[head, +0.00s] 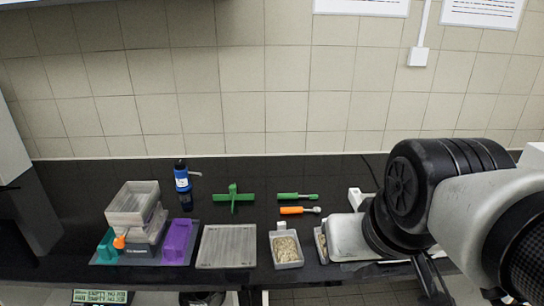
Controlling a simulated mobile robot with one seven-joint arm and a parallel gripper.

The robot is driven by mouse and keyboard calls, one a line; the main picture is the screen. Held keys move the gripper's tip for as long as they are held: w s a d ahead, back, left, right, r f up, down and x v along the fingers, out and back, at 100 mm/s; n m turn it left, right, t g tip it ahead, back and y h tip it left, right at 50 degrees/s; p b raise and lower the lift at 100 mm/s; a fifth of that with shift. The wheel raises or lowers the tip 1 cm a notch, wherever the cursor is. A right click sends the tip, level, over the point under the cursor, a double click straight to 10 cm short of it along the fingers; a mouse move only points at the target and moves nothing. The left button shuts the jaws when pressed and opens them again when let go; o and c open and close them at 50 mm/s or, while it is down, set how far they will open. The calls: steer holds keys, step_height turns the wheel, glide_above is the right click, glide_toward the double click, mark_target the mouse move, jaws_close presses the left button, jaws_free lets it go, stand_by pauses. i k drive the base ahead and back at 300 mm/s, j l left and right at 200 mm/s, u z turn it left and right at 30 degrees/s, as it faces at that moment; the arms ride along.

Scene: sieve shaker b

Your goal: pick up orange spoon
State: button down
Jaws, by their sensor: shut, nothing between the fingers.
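The orange spoon (292,210) lies flat on the black bench, right of the middle. Its orange handle points left and its pale grey bowl end points right. A green-handled spoon (290,196) lies just behind it, roughly parallel and apart from it. My arm fills the right side of the head view. The dark fingers of my gripper (432,284) show low down beneath the arm, near the bench's front edge, well right of the orange spoon. They look closed and empty; the arm hides part of the gripper.
A grey tray of grains (286,249) stands in front of the spoon. Left are a flat grey plate (227,247), a green cross-shaped piece (233,198), a blue-black bottle (182,183), a purple block (177,241) and a sieve device (132,204). A tiled wall (240,90) stands behind.

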mark_target(296, 210)
steer(key=z, duration=0.8)
steer(key=u, duration=0.8)
steer(key=i+j, duration=0.1)
steer(key=i, duration=0.45)
